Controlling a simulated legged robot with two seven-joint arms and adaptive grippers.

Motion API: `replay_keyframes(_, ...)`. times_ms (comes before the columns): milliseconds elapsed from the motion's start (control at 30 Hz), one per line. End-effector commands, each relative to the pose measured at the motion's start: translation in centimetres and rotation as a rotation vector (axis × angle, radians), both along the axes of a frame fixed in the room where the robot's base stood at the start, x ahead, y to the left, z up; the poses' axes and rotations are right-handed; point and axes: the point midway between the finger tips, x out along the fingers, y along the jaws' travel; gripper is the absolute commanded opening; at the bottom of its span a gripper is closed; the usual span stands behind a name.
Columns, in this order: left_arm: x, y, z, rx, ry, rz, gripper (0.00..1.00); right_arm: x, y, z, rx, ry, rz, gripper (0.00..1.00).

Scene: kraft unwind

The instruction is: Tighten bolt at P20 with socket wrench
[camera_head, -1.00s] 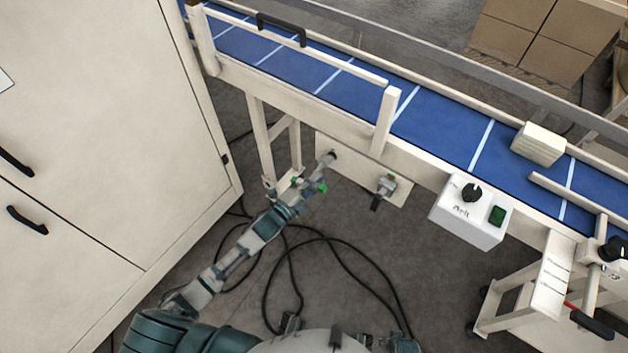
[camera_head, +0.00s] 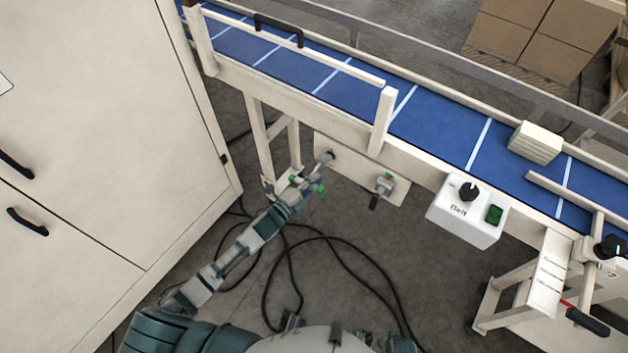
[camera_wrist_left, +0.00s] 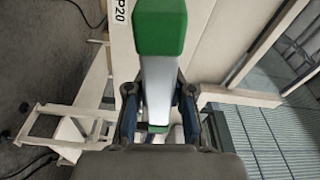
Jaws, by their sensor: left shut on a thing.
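My left gripper (camera_head: 307,187) is shut on the socket wrench, beside the pale panel (camera_head: 352,168) under the conveyor. In the left wrist view the wrench (camera_wrist_left: 158,85) is a silver bar with a large green end, between the two dark fingers (camera_wrist_left: 160,112). In the head view only small green parts of it (camera_head: 320,189) stand out at the gripper. A P20 label (camera_wrist_left: 122,12) shows at the top of the wrist view. A dark round fitting (camera_head: 329,156) sits on the panel just beyond the gripper. I cannot tell the bolt apart or see whether the wrench touches it. My right gripper is not in view.
A valve-like fitting (camera_head: 384,184) with a dark handle is on the panel to the right. A white Belt control box (camera_head: 466,214) hangs from the blue conveyor (camera_head: 430,118). A tall cabinet (camera_head: 100,130) stands at left. Black cables (camera_head: 345,245) lie on the floor.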

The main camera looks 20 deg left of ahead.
Motion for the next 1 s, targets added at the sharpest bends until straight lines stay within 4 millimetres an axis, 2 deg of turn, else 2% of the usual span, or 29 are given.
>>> replay_keyframes(167,-0.2,0.2,0.1,0.000,0.001,0.004,0.00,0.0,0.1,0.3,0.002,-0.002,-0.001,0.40)
replay_keyframes(800,-4.3,1.5,0.2,-0.001,-0.002,-0.001,0.00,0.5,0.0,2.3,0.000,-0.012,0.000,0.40)
replay_keyframes(1000,-4.8,1.7,0.2,-0.001,-0.003,-0.001,0.00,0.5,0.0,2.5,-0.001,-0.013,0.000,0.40)
